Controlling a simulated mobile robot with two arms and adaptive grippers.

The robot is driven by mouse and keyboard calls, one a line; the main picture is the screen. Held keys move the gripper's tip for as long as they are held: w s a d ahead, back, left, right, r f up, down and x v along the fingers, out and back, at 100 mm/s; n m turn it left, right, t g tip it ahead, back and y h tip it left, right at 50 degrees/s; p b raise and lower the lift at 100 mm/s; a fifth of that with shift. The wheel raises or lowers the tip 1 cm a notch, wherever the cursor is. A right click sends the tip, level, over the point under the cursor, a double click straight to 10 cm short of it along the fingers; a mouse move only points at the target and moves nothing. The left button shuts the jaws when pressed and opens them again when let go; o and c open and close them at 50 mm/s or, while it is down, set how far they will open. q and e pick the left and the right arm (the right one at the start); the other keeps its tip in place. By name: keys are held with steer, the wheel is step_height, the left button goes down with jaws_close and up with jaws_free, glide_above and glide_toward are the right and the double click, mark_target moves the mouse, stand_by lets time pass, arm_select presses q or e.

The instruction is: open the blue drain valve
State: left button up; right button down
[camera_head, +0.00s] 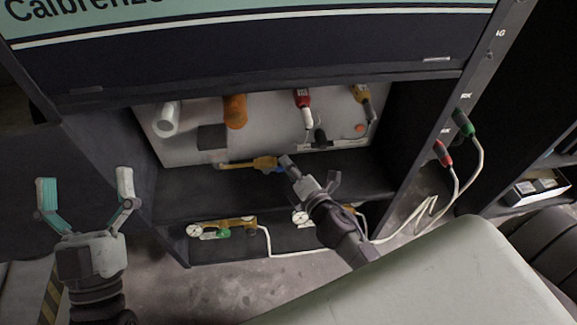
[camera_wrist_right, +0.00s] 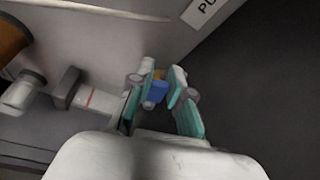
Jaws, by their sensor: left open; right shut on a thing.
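The blue drain valve shows as a small blue handle between my right fingers in the right wrist view (camera_wrist_right: 156,91). In the head view its blue part is mostly hidden by the gripper, at the right end of a yellow fitting (camera_head: 250,163) on the cabinet's shelf. My right gripper (camera_head: 301,172) is shut on the blue handle, and its fingers also show in the right wrist view (camera_wrist_right: 159,93). Which way the handle is turned is hard to tell. My left gripper (camera_head: 85,184) is open and empty, left of the cabinet.
A panel above the shelf carries a white cylinder (camera_head: 167,118), an orange one (camera_head: 235,110) and a red-and-white connector (camera_head: 304,100). A gauge assembly with a green part (camera_head: 223,233) sits lower. Red (camera_head: 443,153) and green (camera_head: 463,122) plugs with cables hang at the right post.

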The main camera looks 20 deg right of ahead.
steer(key=shift+f, duration=0.1)
steer(key=c, duration=1.1)
jaws_free()
steer(key=shift+o, duration=0.2)
steer(key=shift+s, duration=0.15)
steer(key=s+d+r, duration=0.1)
steer(key=s, duration=1)
steer(key=shift+s+r, duration=0.25)
steer(key=shift+s, duration=0.05)
steer(key=shift+d, duration=0.1)
